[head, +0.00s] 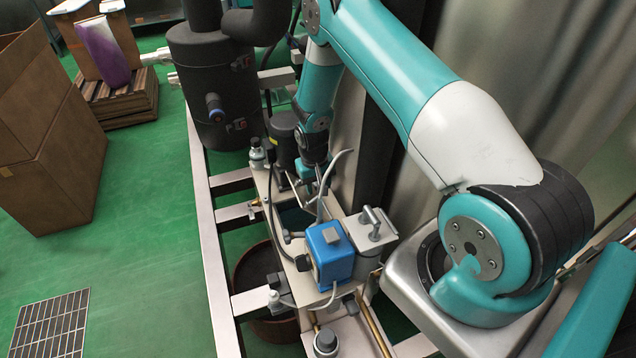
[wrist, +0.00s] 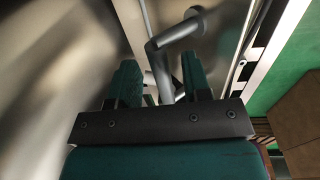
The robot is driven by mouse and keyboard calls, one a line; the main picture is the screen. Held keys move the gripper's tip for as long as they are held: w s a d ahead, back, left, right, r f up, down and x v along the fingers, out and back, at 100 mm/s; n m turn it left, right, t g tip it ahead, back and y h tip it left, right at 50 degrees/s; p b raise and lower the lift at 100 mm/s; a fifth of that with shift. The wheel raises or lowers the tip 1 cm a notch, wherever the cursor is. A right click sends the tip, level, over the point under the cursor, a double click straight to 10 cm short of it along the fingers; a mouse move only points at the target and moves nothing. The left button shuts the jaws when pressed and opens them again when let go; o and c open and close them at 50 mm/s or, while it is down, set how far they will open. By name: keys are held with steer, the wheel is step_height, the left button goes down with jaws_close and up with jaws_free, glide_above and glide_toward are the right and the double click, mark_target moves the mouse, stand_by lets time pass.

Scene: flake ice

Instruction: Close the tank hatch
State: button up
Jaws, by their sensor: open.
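The tank (head: 262,190) is a narrow pale metal box on the frame, with a dark opening (head: 294,217) in its top. A flat metal plate with a raised bent grey handle (head: 370,222) is at its near right end; it looks like the hatch, but I cannot tell for sure. My gripper (head: 309,183) points down over the tank, left of and beyond that handle. In the wrist view my gripper (wrist: 160,72) has its two dark teal fingers apart. A grey bent bar (wrist: 176,42) shows between and beyond them; contact cannot be told.
A blue box-shaped device (head: 330,252) with cables sits on the near part of the tank. A black cylinder (head: 215,85) stands behind. Cardboard boxes (head: 45,125) stand at left; the green floor (head: 140,235) between is clear. A metal wall is at right.

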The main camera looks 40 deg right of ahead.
steer(key=shift+d, duration=0.1)
jaws_close()
